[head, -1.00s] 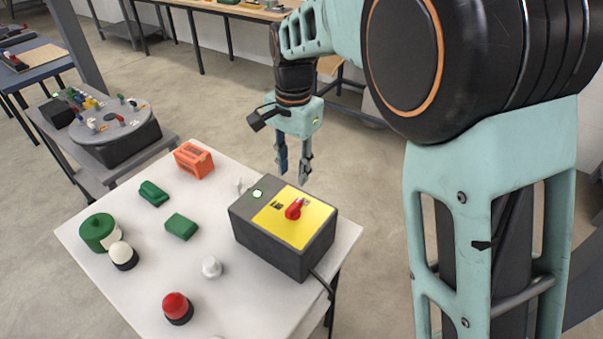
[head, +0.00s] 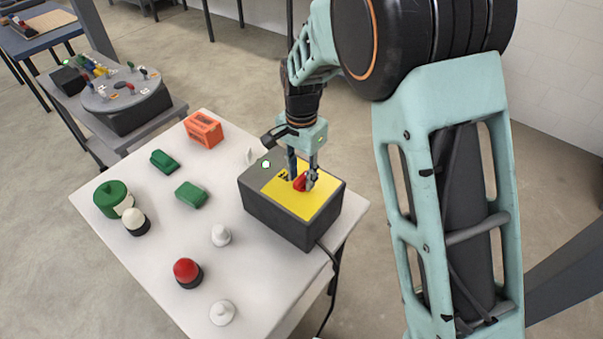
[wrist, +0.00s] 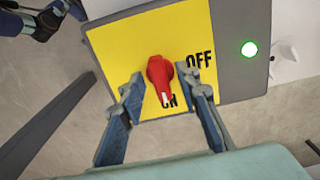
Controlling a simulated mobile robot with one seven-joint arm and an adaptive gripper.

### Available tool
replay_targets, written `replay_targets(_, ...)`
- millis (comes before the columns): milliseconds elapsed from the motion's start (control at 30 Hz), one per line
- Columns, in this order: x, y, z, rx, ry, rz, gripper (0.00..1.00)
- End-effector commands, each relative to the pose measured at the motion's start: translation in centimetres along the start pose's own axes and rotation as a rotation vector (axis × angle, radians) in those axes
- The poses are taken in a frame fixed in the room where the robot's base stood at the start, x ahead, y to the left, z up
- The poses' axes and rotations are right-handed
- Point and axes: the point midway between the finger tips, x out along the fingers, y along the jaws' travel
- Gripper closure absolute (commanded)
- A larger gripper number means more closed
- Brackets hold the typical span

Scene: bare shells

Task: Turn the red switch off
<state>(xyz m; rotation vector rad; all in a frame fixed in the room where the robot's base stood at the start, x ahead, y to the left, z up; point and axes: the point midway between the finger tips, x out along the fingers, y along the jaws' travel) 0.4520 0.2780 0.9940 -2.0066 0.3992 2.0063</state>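The red switch (head: 300,182) is a rotary knob on the yellow top plate (head: 322,204) of a dark grey box (head: 283,219). In the wrist view the red switch (wrist: 158,72) has its white mark pointing at the ON label (wrist: 169,101). The OFF label (wrist: 200,61) is to its right. A lamp (wrist: 249,49) on the box glows green. My gripper (head: 302,179) is over the plate, with its fingers on either side of the knob. In the wrist view my gripper (wrist: 160,80) looks open around the knob; contact is unclear.
The white table (head: 160,262) also holds an orange block (head: 203,130), green pieces (head: 190,195), a red-domed button (head: 187,272) and white knobs (head: 222,312). A cable (head: 331,262) hangs from the box. A grey side table with a round board (head: 120,98) stands at the left.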

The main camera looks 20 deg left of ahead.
Motion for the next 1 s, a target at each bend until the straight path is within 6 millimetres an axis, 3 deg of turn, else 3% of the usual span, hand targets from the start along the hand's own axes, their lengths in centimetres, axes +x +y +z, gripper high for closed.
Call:
replay_targets(167, 0.01, 0.0, 0.0, 0.0, 0.0, 0.0, 0.7)
replay_targets(467, -0.02, -0.01, 0.0, 0.0, 0.0, 0.0, 1.0)
replay_targets(1000, 0.02, -0.03, -0.02, -0.104, 0.0, -0.002, 1.0)
